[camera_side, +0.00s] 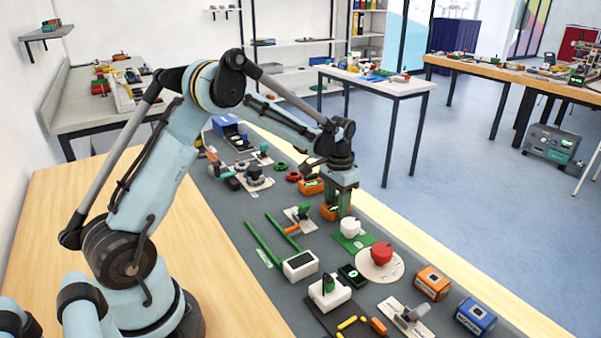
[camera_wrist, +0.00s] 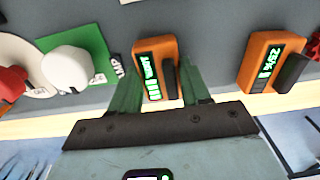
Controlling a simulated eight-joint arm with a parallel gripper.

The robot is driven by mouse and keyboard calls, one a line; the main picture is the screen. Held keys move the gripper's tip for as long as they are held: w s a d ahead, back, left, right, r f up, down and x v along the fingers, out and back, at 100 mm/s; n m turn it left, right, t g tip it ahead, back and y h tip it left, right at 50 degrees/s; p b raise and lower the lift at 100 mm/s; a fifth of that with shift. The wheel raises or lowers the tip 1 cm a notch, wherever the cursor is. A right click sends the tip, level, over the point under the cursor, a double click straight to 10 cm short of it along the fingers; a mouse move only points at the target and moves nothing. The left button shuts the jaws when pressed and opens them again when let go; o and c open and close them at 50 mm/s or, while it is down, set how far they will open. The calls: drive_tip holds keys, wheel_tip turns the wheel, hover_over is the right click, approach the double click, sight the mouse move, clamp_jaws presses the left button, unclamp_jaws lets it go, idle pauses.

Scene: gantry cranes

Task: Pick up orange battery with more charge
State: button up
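An orange battery (camera_wrist: 141,47) with a dark display and several lit green bars stands between my gripper's green fingers in the wrist view. It also shows in the side view (camera_side: 329,213) at the fingertips. My gripper (camera_wrist: 160,84) is open, pointing down, with one finger on each side of this battery; I cannot tell whether either finger touches it. A second orange battery (camera_wrist: 255,48), at the right in the wrist view, has a display that seems to read 25%. It stands behind my gripper in the side view (camera_side: 310,187).
A white knob on a green plate (camera_side: 350,228) and a red knob on a round white plate (camera_side: 381,254) stand close by. Another orange box (camera_side: 432,283) and a blue box (camera_side: 475,316) stand at the front right. Several small devices crowd the grey mat.

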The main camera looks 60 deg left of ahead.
sight(336, 204)
drive_tip(key=c, duration=0.3)
drive_tip(key=shift+r, duration=0.15)
drive_tip(key=shift+r, duration=3.6)
drive_tip(key=shift+r, duration=0.1)
